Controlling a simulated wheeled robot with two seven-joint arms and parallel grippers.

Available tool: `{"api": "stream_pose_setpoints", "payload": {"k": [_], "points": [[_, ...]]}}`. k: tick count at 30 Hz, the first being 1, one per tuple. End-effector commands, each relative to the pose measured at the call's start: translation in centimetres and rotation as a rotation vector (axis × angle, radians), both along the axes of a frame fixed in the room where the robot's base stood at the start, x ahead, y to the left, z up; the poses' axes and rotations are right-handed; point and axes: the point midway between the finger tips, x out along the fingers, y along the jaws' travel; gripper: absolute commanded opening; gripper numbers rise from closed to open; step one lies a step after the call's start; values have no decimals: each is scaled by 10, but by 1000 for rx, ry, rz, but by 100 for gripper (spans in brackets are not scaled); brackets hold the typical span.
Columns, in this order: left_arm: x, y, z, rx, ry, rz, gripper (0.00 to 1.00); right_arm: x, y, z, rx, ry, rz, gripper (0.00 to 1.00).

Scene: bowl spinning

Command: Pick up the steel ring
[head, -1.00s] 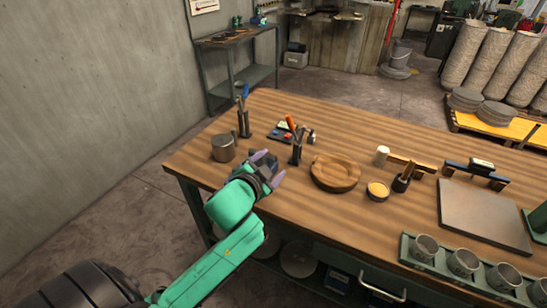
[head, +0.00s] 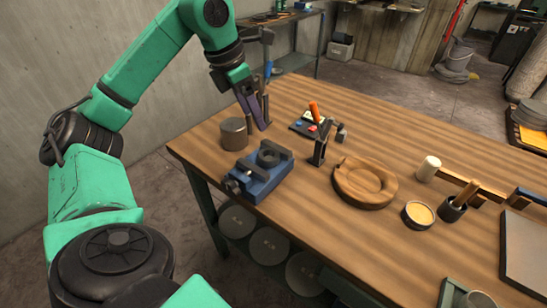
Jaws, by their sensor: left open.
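A dark round piece with a hole (head: 269,154), which may be the steel ring, sits on top of a blue vise (head: 262,177) near the table's left front edge. A plain grey metal cylinder (head: 234,134) stands just behind the vise. My left gripper (head: 264,123) is open and points down, to the right of the grey cylinder and behind the vise. It is apart from the dark round piece, and nothing shows between its fingers. My right gripper is not in view.
A round wooden form (head: 365,183), a small bowl of yellow stuff (head: 418,214) and a white-headed mallet (head: 429,168) lie further right.

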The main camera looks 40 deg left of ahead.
Motion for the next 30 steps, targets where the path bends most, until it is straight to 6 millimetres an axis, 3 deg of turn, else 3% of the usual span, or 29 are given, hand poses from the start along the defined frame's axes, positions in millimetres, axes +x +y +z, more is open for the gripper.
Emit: {"api": "stream_pose_setpoints", "payload": {"k": [6, 18, 21, 26, 27, 30], "points": [[14, -7, -56, -1, 7, -4, 80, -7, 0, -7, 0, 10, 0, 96], [31, -13, -118, -5, 3, -8, 80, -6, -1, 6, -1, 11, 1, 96], [34, -14, -129, -4, 0, -7, 80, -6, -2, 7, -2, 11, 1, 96], [35, -14, -131, -4, -1, -7, 80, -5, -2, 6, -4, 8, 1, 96], [34, -14, -131, -4, 0, -7, 76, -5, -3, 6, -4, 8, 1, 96], [34, -14, -131, -4, 0, -7, 38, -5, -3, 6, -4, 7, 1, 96]]}}
